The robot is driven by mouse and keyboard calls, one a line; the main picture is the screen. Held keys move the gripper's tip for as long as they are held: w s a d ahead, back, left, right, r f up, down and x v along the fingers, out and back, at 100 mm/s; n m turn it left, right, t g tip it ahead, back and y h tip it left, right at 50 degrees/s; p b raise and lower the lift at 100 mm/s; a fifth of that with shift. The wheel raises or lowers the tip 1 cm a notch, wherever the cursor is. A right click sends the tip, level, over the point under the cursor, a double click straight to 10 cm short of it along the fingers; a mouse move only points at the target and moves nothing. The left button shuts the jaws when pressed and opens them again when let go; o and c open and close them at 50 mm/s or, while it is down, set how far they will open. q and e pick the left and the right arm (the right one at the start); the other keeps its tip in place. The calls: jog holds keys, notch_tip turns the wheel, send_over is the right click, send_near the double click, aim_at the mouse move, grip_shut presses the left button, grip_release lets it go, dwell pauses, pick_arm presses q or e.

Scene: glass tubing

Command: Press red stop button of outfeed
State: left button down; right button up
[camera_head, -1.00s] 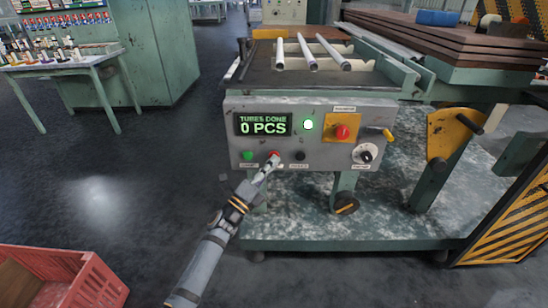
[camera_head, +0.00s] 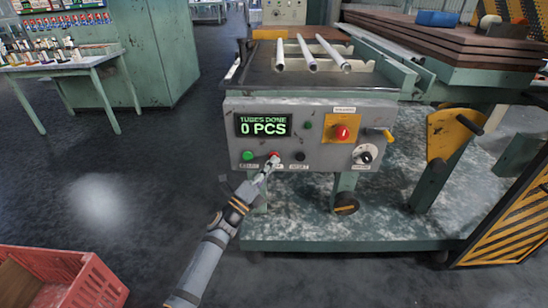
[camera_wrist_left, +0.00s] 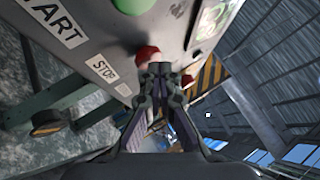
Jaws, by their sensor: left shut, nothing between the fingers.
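The red stop button (camera_head: 274,154) sits low on the grey control panel (camera_head: 318,110), between a green button (camera_head: 248,155) and a black one (camera_head: 300,156). My left gripper (camera_head: 271,164) is shut and empty, its fingertips right at the red button and partly covering it. In the left wrist view the red button (camera_wrist_left: 147,54) shows just behind the closed fingertips (camera_wrist_left: 160,70), with the STOP label (camera_wrist_left: 104,68) beside it. Whether the button is pushed in cannot be told. The panel lamp (camera_head: 308,124) is dark. My right gripper is not in view.
A larger red knob (camera_head: 342,132) on a yellow plate and a rotary knob (camera_head: 364,154) are on the panel's right. The display (camera_head: 263,125) reads 0 PCS. White tubes (camera_head: 307,55) lie above. A red crate (camera_head: 90,285) stands at lower left.

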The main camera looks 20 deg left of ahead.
pick_arm(q)
jog(key=shift+s+d, duration=0.15)
jog(key=shift+s, duration=0.45)
jog(key=s, duration=0.2)
jog(key=s+d+p, duration=0.1)
jog(key=s, duration=0.1)
jog(key=shift+s+d, duration=0.2)
jog(key=shift+s, duration=0.2)
